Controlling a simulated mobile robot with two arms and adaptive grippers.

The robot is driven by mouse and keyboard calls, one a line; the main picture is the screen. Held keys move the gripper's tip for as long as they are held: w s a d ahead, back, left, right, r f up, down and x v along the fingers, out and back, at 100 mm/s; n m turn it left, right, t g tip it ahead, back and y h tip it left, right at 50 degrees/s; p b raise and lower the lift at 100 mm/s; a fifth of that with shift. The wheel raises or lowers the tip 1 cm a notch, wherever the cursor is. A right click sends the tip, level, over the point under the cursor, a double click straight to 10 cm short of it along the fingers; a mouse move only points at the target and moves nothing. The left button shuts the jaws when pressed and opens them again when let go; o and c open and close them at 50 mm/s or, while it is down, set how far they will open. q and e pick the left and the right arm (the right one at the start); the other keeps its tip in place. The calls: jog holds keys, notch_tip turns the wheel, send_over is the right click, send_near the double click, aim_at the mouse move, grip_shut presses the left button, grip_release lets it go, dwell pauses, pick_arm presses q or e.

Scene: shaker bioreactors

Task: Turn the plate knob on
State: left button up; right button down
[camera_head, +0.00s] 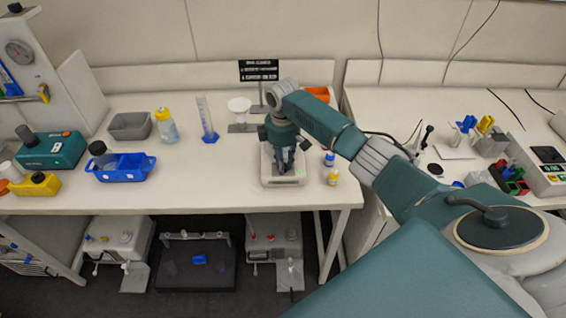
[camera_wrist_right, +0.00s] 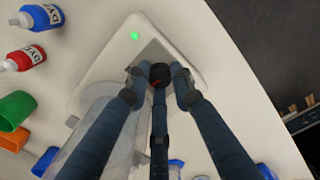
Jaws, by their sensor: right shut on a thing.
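The white plate device (camera_head: 268,180) stands near the front edge of the middle table. My right gripper (camera_head: 284,166) points down over it and hides much of its top. In the right wrist view the device (camera_wrist_right: 112,66) shows a grey panel and a lit green light (camera_wrist_right: 134,36). A dark round knob (camera_wrist_right: 158,73) sits between the blue fingers of my right gripper (camera_wrist_right: 160,86), which are shut around it. A small red mark shows by the knob. How far the knob is turned cannot be told. My left gripper is not in view.
Small bottles (camera_head: 333,176) stand close right of the device. A funnel stand (camera_head: 242,127) and a black sign (camera_head: 258,70) are behind it. A blue tray (camera_head: 123,173), a grey tub (camera_head: 130,125) and a cylinder (camera_head: 207,120) stand left. The table between has free room.

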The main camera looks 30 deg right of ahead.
jog(key=shift+d, duration=0.1)
dwell(0.3)
jog(key=c, duration=1.5)
grip_release()
jog(key=shift+s, duration=0.1)
notch_tip(320, 180, up, 12)
jog(key=shift+s+r, duration=0.1)
